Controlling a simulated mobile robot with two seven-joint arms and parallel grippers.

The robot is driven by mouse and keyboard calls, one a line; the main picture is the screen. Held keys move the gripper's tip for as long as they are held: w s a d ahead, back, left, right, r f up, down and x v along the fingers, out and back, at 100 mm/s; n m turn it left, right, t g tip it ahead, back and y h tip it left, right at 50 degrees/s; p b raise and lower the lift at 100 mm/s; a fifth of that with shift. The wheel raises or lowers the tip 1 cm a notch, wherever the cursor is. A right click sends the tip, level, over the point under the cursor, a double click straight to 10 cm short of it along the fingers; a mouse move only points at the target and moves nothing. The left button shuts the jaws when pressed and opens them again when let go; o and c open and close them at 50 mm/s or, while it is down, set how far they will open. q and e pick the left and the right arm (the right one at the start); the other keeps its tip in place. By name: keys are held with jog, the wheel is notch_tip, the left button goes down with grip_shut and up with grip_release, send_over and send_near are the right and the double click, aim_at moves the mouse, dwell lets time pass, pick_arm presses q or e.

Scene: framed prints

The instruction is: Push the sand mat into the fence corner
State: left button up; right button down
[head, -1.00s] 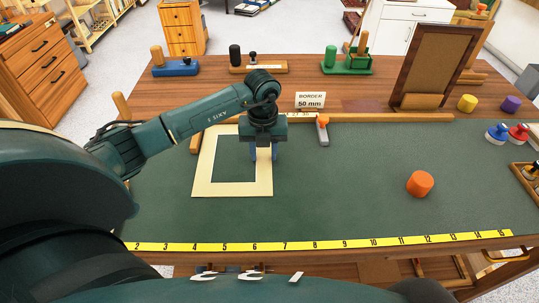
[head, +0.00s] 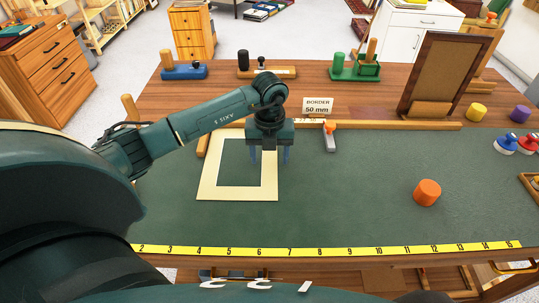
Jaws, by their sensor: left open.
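The sand mat (head: 207,180) is a flat cream frame with a rectangular opening, lying on the green work surface. Its back left corner lies close to the wooden fence corner, but my arm partly covers that area and I cannot tell whether they touch. The fence has a short left strip (head: 203,146) and a long back strip (head: 390,125). My left gripper (head: 270,160) points down over the mat's right strip, open, one finger on each side of that strip in the picture. I cannot tell its height above the mat. My right gripper is not in view.
A "BORDER 50 mm" sign (head: 318,106) stands behind the back strip. An orange-topped grey tool (head: 330,138) lies right of my gripper. An orange cylinder (head: 427,192) stands further right. A yellow ruler (head: 350,251) runs along the front. The green middle is clear.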

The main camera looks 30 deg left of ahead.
pick_arm(q)
notch_tip(320, 180, up, 13)
jog(key=b, duration=0.1)
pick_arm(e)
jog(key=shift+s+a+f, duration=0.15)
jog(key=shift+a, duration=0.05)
pick_arm(q)
jog(key=shift+f, duration=0.2)
dwell(0.3)
